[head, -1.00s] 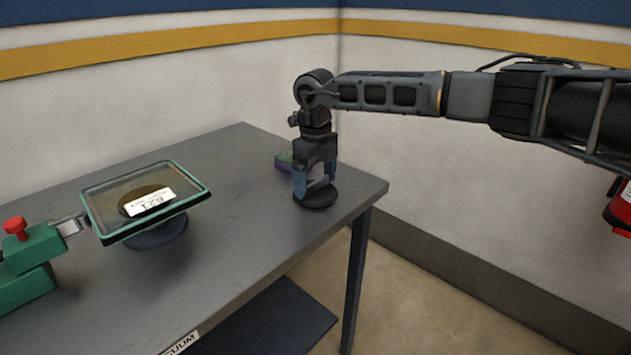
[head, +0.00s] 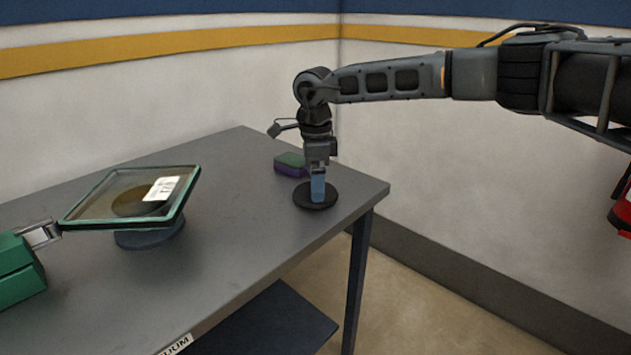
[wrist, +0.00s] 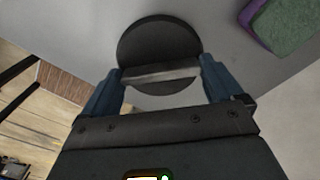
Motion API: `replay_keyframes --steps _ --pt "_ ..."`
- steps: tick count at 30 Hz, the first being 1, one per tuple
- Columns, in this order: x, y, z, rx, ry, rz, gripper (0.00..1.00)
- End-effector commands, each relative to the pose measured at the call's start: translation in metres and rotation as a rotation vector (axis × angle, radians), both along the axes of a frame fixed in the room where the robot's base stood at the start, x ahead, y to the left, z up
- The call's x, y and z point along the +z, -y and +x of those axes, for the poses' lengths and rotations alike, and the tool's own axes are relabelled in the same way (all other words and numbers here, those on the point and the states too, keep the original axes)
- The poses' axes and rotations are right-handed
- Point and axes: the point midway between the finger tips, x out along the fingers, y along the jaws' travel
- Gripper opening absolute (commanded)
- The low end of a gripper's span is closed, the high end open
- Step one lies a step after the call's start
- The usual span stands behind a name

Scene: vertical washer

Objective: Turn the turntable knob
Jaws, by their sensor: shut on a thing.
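The turntable knob is a round dark disc (head: 305,202) on the right end of the grey table, with a raised bar across its top. In the wrist view the disc (wrist: 150,38) and its light grey bar (wrist: 160,74) show clearly. My gripper (head: 318,198) points straight down over the disc. In the wrist view its two blue fingers (wrist: 162,82) stand at the two ends of the bar and are shut on it. In the head view the fingers hide most of the bar. A framed glass panel (head: 130,197) with a white label sits tilted on a round base at the left.
A green and purple sponge (head: 290,163) lies just behind the knob. A green clamp-like device (head: 20,265) stands at the table's left, linked to the panel's frame. The grey table (head: 240,240) is clear between the panel and the knob.

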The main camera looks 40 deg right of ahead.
Motion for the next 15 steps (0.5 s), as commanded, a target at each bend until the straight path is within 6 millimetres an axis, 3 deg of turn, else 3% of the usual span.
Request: replay_keyframes --steps 15 --pt "0.0026 0.0001 0.0016 0.115 0.006 -0.001 0.63"
